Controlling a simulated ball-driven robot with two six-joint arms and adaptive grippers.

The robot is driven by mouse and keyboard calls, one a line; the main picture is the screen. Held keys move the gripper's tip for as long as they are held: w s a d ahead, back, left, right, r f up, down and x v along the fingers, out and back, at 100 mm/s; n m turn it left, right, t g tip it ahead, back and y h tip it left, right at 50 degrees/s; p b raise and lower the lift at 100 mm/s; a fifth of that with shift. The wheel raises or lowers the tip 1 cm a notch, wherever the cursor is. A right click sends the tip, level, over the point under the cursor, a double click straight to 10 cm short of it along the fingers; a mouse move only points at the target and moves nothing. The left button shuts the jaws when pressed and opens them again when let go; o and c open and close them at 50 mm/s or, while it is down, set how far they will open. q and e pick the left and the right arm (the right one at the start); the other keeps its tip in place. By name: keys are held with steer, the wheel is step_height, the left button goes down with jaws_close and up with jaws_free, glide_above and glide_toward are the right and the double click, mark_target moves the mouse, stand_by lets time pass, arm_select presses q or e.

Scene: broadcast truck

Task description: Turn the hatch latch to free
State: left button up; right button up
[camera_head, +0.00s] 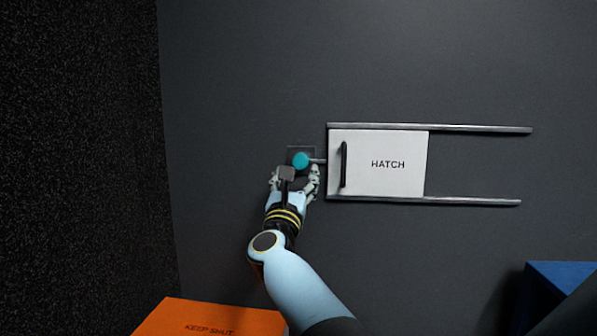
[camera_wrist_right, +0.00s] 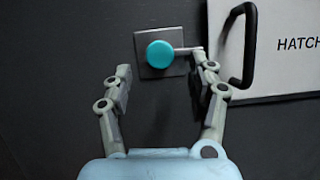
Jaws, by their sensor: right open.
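The hatch latch (camera_head: 301,160) is a round teal knob on a dark square plate on the wall, just left of the hatch. In the right wrist view the latch (camera_wrist_right: 160,54) shows a thin grey bar pointing right toward the hatch. The white hatch (camera_head: 385,163) reads "HATCH" and has a black vertical handle (camera_head: 343,164). My right gripper (camera_head: 296,176) is open just below the knob. In the wrist view its fingers (camera_wrist_right: 163,80) are spread, with the right fingertip close to the bar's end; I cannot tell whether they touch. My left gripper is not in view.
Two horizontal metal rails (camera_head: 470,128) run above and below the hatch and extend right of it. An orange box (camera_head: 215,318) marked "KEEP SHUT" is at the lower left, and a blue box (camera_head: 560,275) at the lower right. The wall above is clear.

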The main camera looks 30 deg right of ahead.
mark_target(300, 163)
steer(key=x, duration=0.4)
steer(key=shift+w+d, duration=0.1)
steer(key=shift+w, duration=0.05)
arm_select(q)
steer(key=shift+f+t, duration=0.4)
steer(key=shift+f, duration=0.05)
arm_select(e)
steer(key=c, duration=1.1)
steer(key=shift+c, duration=0.2)
